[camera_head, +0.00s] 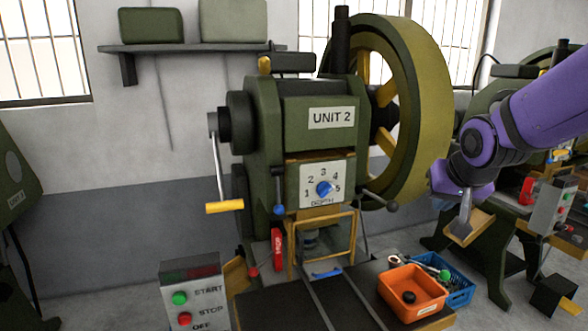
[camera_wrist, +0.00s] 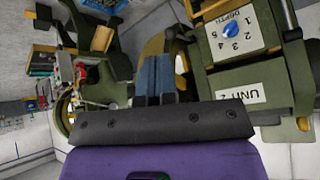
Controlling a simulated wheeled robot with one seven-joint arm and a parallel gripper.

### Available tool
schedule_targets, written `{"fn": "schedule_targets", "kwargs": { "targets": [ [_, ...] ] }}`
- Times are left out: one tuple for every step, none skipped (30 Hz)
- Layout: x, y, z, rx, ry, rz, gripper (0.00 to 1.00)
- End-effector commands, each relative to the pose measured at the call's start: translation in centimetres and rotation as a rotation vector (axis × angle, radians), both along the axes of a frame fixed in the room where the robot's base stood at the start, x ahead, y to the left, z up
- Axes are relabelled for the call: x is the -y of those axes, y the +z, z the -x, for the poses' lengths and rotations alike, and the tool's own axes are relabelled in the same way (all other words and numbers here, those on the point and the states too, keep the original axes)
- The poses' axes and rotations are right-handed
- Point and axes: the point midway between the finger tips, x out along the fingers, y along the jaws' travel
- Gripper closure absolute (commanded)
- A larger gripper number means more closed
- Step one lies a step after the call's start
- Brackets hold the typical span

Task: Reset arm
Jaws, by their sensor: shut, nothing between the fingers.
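My purple arm comes in from the right in the head view, and my gripper (camera_head: 463,228) hangs at its end, fingers pointing down. It is shut and empty, to the right of the large flywheel (camera_head: 425,110) of the green Unit 2 press (camera_head: 262,130). In the wrist view my gripper (camera_wrist: 153,92) shows two blue-grey fingers side by side, together. The press also shows there at the right, with its blue depth knob (camera_wrist: 229,29) and its Unit 2 label (camera_wrist: 242,94), upside down.
An orange bin (camera_head: 413,305) and a blue crate (camera_head: 458,292) stand at the front of the press, below and left of my gripper. A control box (camera_head: 195,296) with start and stop buttons is at the lower left. Another green machine stands behind my arm.

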Motion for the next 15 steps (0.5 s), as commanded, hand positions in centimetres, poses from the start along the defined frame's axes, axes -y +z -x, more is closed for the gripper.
{"fn": "schedule_targets", "kwargs": {
  "targets": [
    [0.2,1.1,1.6,-0.003,0.008,0.014,1.00],
    [0.3,1.6,2.6,-0.011,0.014,0.022,1.00],
    [0.4,2.2,3.8,-0.020,0.022,0.033,1.00],
    [0.5,2.6,4.8,-0.026,0.028,0.040,1.00],
    [0.6,3.0,5.7,-0.035,0.036,0.046,1.00],
    [0.7,3.5,7.0,-0.044,0.044,0.053,1.00],
    [0.8,3.8,8.0,-0.052,0.051,0.058,1.00],
    [0.9,4.1,9.0,-0.060,0.057,0.062,1.00],
    [1.0,4.5,10.3,-0.068,0.068,0.069,1.00],
    [1.1,4.7,11.3,-0.076,0.075,0.072,1.00],
    [1.1,5.0,12.3,-0.084,0.084,0.076,1.00],
    [1.2,5.2,13.6,-0.094,0.095,0.080,1.00],
    [1.3,5.4,14.5,-0.100,0.104,0.082,1.00],
    [1.3,5.6,15.4,-0.106,0.112,0.083,1.00],
    [1.3,5.7,16.6,-0.115,0.124,0.085,1.00]
  ]
}}
